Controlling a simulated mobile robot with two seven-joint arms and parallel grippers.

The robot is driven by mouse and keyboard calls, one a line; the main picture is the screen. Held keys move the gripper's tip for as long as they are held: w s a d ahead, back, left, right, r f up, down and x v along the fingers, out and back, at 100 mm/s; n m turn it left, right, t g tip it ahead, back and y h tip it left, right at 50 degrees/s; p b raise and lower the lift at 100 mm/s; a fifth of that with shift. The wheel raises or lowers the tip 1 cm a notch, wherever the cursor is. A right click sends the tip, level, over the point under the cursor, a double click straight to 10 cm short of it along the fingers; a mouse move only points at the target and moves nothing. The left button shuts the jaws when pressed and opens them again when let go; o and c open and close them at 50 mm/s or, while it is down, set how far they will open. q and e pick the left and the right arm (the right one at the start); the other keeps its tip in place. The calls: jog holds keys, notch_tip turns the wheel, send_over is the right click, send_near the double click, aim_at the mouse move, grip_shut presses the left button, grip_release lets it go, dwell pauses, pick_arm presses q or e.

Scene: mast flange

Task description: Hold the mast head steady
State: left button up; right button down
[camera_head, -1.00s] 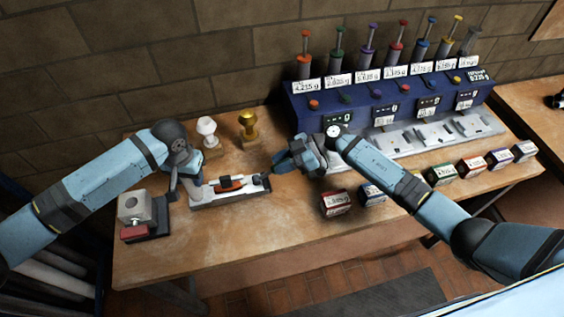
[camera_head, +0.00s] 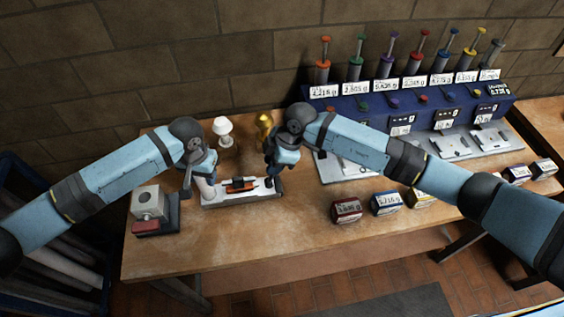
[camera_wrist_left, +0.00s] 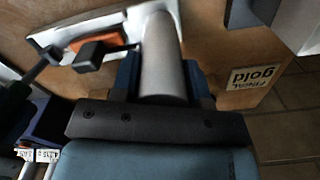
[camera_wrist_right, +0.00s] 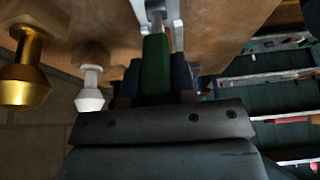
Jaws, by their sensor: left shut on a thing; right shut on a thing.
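My left gripper (camera_head: 206,178) is shut on a grey cylinder (camera_wrist_left: 162,58), which may be the mast head. The cylinder stands at the left end of a pale, long base (camera_head: 225,202) on the bench. An orange and black part (camera_head: 242,185) lies in the middle of that base. My right gripper (camera_head: 272,172) is at the base's right end. In the right wrist view it is shut on a green handle (camera_wrist_right: 155,68) whose far end meets a silver forked piece (camera_wrist_right: 157,12). Both fingertips are largely hidden in the head view.
A white knobbed piece (camera_head: 223,130) and a gold one (camera_head: 264,120) stand behind the base. A grey block on a dark stand (camera_head: 150,203) is at left. A blue rack (camera_head: 400,110) with scales and several small labelled boxes (camera_head: 347,210) are at right. The front bench is clear.

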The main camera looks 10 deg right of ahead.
jog(key=shift+s+a+h, duration=0.1)
jog(key=shift+a+h, duration=1.35)
jog(key=shift+h, duration=0.25)
pick_arm(q)
jog(key=shift+d+r, duration=0.1)
pick_arm(e)
jog(key=c, duration=0.9)
grip_release()
jog(key=shift+r, duration=0.1)
jog(key=r, duration=0.4)
jog(key=d+r, duration=0.1)
jog(key=r, duration=0.6)
jog(key=shift+d+r, duration=0.2)
jog(key=shift+r, duration=0.15)
pick_arm(q)
jog(key=o, duration=1.3)
jog(key=shift+c, duration=0.2)
